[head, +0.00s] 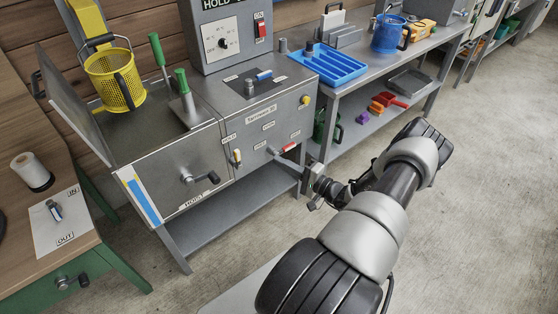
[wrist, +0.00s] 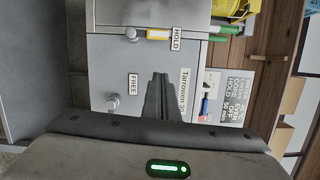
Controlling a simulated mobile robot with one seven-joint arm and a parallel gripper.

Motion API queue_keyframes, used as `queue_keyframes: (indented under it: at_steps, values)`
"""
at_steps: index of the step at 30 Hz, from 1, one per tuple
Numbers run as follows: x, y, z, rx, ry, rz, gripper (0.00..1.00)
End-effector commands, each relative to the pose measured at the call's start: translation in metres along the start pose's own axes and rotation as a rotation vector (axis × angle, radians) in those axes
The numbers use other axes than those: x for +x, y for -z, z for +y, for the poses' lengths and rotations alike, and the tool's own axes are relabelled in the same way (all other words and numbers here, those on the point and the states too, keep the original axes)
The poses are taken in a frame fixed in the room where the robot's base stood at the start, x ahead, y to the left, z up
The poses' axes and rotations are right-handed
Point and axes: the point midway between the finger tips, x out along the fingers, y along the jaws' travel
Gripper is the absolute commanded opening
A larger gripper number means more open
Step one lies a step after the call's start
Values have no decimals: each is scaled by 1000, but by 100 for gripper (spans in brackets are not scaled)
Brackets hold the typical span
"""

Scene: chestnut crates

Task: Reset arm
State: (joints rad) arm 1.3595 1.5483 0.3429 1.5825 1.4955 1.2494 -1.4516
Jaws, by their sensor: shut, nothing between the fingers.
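My gripper (head: 314,186) is at the end of my arm in the head view, in front of the grey machine's right front corner. In the wrist view its dark fingers (wrist: 160,80) are together, with nothing held between them. They point at the grey machine (wrist: 110,60), whose front carries HOLD and FREE labels and a yellow-handled lever (wrist: 158,34). A round knob (wrist: 113,102) is beside the FREE label. The fingers hide part of the panel. In the head view, a small red handle (head: 288,147) is near the gripper; I cannot tell the exact gap.
A yellow basket (head: 115,82) stands on the machine's left part near green-handled tools (head: 182,82). A blue tray (head: 328,64) and blue pail (head: 388,35) are on the bench to the right. A wooden table (head: 25,130) is at left. The floor (head: 490,160) at right is clear.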

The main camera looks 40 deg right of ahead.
Motion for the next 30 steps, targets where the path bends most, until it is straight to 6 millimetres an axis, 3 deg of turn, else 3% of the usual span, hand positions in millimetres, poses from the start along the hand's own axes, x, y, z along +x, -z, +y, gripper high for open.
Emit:
queue_keyframes:
  at_steps: [8,13,17,21,30]
  values:
    - [1,0,-1,-1,-1,-4,0]
    - [22,-23,-25,-33,-64,-137,0]
    - [51,-69,-64,-96,-201,-365,0]
    - [70,-130,-108,-197,-394,-603,0]
    - [69,-240,-202,-532,-779,-882,0]
